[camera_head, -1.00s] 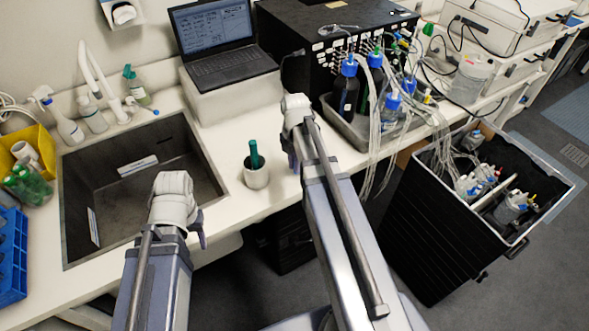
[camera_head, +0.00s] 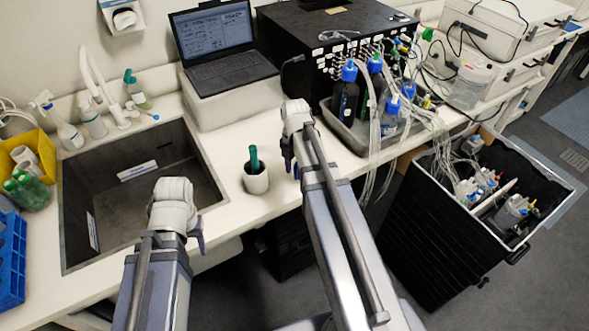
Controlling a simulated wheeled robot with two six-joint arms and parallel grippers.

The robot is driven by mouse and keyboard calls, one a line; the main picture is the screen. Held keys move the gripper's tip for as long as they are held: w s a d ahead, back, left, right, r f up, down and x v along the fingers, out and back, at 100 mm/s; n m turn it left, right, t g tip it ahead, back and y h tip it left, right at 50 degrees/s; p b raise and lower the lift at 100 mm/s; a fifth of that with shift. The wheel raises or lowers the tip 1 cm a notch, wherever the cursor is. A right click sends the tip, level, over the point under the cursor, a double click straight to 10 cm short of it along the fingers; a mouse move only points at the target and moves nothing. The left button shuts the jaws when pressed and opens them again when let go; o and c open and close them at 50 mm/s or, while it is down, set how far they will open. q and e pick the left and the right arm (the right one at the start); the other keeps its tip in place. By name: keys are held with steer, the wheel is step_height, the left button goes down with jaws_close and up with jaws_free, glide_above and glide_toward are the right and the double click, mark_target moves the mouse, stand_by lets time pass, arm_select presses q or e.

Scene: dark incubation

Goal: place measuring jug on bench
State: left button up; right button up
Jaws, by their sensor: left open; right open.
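I cannot pick out a measuring jug for certain. A translucent, jug-like container (camera_head: 468,84) stands at the back right of the bench, partly behind tubing, and its details are too small to tell. The white bench (camera_head: 225,225) runs along the wall. My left gripper (camera_head: 199,238) hangs over the sink's front right corner, its fingers mostly hidden by the wrist. My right gripper (camera_head: 290,163) is over the bench, right of a white cup, with its fingers partly hidden. Both are open, and I see nothing between their fingers.
A black bin (camera_head: 425,230) stands right. Bare bench lies around the cup.

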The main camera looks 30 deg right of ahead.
step_height(320, 180, up, 12)
steer(key=p, duration=1.2)
steer(key=shift+r, duration=0.15)
steer(key=s+a+m, duration=0.6)
steer(key=a+m, duration=0.3)
steer(key=a, duration=0.2)
steer(key=s+a+m+h, duration=0.1)
steer(key=s+a+m, duration=0.5)
steer(key=a+m, duration=0.4)
steer(key=shift+s+a+m, duration=0.3)
steer(key=shift+s+a, duration=0.1)
steer(key=shift+a, duration=0.65)
